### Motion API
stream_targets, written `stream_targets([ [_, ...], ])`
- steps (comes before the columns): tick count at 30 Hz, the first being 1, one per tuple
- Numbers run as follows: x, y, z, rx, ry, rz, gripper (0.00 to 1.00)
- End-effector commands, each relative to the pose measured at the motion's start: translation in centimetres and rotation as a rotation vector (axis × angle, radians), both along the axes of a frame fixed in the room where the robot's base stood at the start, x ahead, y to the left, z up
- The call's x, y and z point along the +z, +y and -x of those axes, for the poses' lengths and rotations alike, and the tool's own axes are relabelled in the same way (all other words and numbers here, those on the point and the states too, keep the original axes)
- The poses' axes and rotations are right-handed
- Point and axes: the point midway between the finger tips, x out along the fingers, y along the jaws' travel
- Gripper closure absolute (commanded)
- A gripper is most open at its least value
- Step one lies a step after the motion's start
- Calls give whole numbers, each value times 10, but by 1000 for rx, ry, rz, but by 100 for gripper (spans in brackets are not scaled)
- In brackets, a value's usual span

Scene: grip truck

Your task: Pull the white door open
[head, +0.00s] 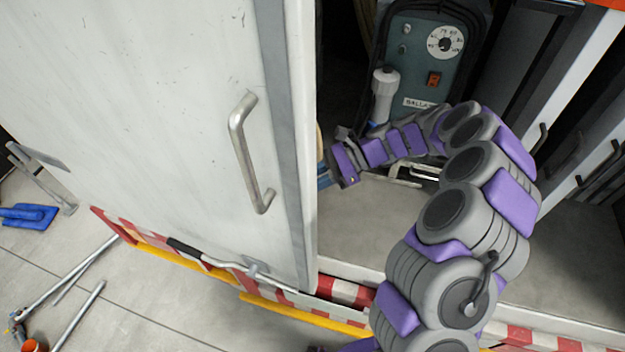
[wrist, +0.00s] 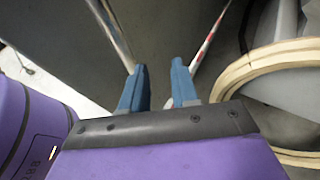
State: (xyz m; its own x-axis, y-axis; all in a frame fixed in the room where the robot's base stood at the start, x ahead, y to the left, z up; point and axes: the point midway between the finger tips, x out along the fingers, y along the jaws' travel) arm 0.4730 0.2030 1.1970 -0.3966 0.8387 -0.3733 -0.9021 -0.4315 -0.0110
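The white door (head: 170,120) fills the left of the head view and stands ajar, with a dark gap to the right of its grey edge. A metal bar handle (head: 246,155) is fixed on its outer face near that edge. My arm reaches through the opening, so my gripper (head: 324,172) is beside the door's free edge, partly hidden behind it, and not on the handle. In the wrist view my gripper's two blue fingers (wrist: 158,88) are apart with nothing between them. Whether a finger touches the door cannot be told.
A dark teal machine with a dial (head: 425,55) stands inside the compartment. A pale coiled hose (wrist: 255,65) lies close to the right of the fingers. A red-and-white striped sill (head: 345,291) runs below the door. Poles (head: 75,290) and a blue object (head: 28,215) lie on the floor at left.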

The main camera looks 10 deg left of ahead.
Motion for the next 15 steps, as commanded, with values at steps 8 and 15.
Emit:
stream_targets([
  [8, -1, 2, 3, 4, 1, -3, 71],
  [15, 2, -15, 3, 3, 2, -17, 84],
])
